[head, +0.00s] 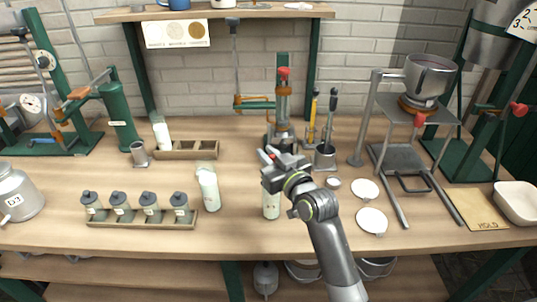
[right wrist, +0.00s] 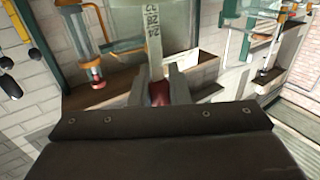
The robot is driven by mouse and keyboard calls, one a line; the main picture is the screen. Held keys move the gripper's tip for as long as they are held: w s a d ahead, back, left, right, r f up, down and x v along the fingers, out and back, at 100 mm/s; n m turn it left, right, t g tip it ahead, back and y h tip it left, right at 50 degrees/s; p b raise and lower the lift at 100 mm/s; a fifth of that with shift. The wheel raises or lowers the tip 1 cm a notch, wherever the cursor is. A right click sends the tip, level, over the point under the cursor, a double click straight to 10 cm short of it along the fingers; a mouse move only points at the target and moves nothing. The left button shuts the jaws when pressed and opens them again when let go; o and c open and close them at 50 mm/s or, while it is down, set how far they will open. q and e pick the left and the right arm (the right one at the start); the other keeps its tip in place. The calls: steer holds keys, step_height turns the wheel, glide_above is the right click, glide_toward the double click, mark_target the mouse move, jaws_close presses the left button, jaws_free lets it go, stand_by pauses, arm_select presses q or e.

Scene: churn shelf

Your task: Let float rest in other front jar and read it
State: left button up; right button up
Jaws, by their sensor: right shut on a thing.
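My right gripper (head: 272,160) is shut on the float, above the right front jar (head: 271,207). In the right wrist view the float's pale stem with printed marks (right wrist: 153,38) rises from between the fingers, with a dark red part (right wrist: 158,93) at the grip. In the head view the gripper hides most of the float, and I cannot tell whether its lower end is inside the jar. The left front jar (head: 208,190), tall and filled with white, stands apart to the left. I cannot read the scale. My left gripper is not in view.
A tray of several small grey-capped bottles (head: 140,218) is left of the left front jar. Behind are a wooden rack (head: 185,155) and a white bottle (head: 161,133). White discs (head: 371,221) lie right of my arm. A metal cup with tools (head: 325,157) stands behind the gripper.

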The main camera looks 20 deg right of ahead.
steer(key=o, duration=0.8)
steer(key=shift+o, duration=0.2)
